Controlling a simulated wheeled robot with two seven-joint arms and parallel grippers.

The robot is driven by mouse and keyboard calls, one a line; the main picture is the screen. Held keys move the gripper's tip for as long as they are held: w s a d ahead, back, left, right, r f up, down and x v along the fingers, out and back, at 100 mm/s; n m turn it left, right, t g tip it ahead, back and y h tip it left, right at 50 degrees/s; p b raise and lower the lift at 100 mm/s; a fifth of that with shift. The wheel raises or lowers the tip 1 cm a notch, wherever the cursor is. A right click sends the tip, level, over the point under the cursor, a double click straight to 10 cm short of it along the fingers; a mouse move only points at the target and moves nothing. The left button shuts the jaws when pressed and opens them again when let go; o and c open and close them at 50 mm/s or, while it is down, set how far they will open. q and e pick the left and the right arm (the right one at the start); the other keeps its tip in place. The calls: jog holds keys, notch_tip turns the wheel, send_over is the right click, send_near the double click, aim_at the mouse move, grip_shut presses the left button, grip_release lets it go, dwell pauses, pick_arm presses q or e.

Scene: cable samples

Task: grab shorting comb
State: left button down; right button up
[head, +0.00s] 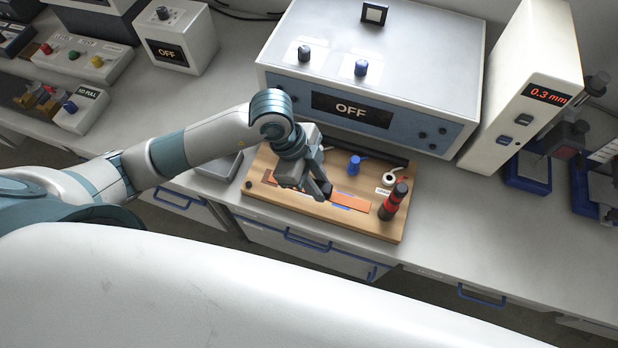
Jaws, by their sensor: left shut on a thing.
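My left gripper (318,188) reaches down over a wooden board (300,217) on the bench. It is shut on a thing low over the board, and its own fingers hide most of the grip. A flat orange strip (350,201), which looks like the shorting comb, sticks out to the right of the fingers. A brown-orange piece shows on the board left of the gripper; I cannot tell whether it belongs to the same strip. My right gripper is not in view.
A black-and-red cylinder (393,202) stands at the board's right end. A blue knob (354,165) and a white ring (389,178) are behind the strip. A large box reading OFF (375,70) stands behind the board.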

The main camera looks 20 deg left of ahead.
pick_arm(q)
jog(key=s+d+r+b, duration=0.1)
jog(key=s+d+r, duration=0.2)
jog(key=s+d, duration=0.1)
jog(key=shift+d+r, duration=0.4)
dwell(0.4)
